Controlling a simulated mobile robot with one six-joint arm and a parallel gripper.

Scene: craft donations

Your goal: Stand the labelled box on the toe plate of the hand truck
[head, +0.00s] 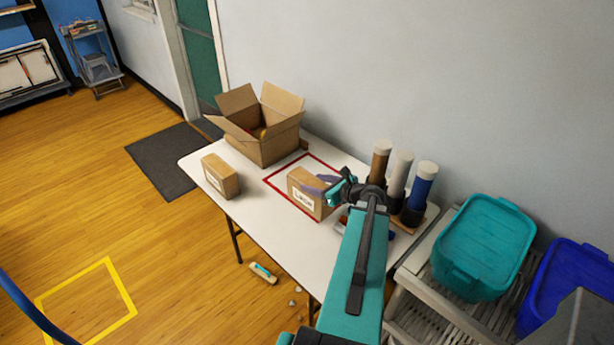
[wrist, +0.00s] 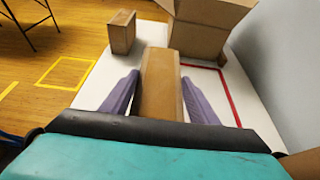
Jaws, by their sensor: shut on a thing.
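A brown cardboard box with a white label (head: 303,199) is at the red-outlined square on the white table. My gripper (head: 328,188) is shut on this box, its purple fingers on either side. In the wrist view the box (wrist: 161,85) sits between the fingers of my gripper (wrist: 160,95). I cannot tell whether its underside touches the table. A second, smaller box (head: 221,177) with a pale label stands near the table's left edge. I cannot make out a hand truck or its toe plate in either view.
An open carton (head: 262,135) stands at the back of the table (head: 255,200). Upright rolls (head: 402,172) stand right of my gripper. A teal bin (head: 484,245) is on a rack. A yellow floor square (head: 88,297) is empty. A brush (head: 263,272) lies on the floor.

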